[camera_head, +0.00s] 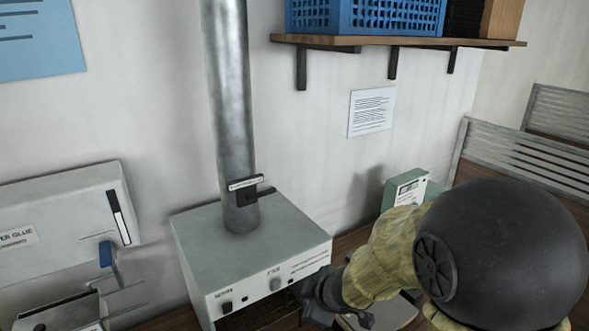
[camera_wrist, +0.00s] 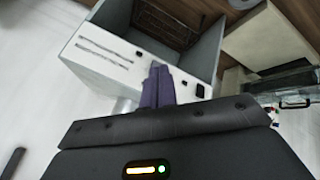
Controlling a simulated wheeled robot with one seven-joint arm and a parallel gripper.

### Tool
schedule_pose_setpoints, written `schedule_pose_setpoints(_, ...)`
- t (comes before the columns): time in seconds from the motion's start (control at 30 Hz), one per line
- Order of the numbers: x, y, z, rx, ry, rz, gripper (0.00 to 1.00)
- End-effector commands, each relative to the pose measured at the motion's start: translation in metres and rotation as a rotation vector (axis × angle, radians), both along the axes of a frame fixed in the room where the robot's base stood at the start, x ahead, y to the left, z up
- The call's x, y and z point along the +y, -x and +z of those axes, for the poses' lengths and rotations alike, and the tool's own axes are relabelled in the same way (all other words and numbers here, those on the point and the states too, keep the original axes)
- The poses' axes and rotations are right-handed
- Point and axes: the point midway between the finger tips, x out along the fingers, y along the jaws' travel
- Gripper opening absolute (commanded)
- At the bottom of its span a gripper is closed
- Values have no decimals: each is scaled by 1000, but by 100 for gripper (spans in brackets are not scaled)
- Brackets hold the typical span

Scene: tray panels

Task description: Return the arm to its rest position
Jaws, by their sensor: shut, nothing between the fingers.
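My gripper (camera_head: 325,296) is at the lower middle of the head view, at the right front corner of a white box-shaped machine. Its fingertips are partly hidden there. In the wrist view the dark fingers (camera_wrist: 158,86) are together, with nothing seen between them. They point toward the machine's white front panel (camera_wrist: 120,70). I cannot tell whether they touch it. My arm, in a yellowish sleeve with a large dark round joint, reaches in from the right of the head view.
The white machine (camera_head: 245,250) has knobs on its front and a metal pipe (camera_head: 228,110) rising from its top. A pale wall-mounted unit (camera_head: 60,220) is at left. A green box (camera_head: 425,190) stands behind my arm. A wooden shelf (camera_head: 400,41) bears a blue crate (camera_head: 365,15).

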Motion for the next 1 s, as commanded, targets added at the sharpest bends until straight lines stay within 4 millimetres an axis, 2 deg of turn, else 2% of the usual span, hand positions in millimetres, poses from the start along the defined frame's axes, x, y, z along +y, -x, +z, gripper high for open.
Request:
schedule_pose_setpoints(0.03,-15,1,-5,11,-6,-93,0)
schedule_pose_setpoints(0.2,-61,15,-17,86,-37,-409,0)
schedule_pose_setpoints(0.43,-104,58,-38,244,-110,-811,0)
schedule_pose_setpoints(0.6,-115,97,-53,388,-189,-1063,0)
schedule_pose_setpoints(0.7,-115,111,-57,450,-228,-1152,0)
schedule_pose_setpoints(0.8,-115,118,-58,481,-248,-1191,0)
schedule_pose_setpoints(1.0,-114,118,-58,484,-249,-1194,0)
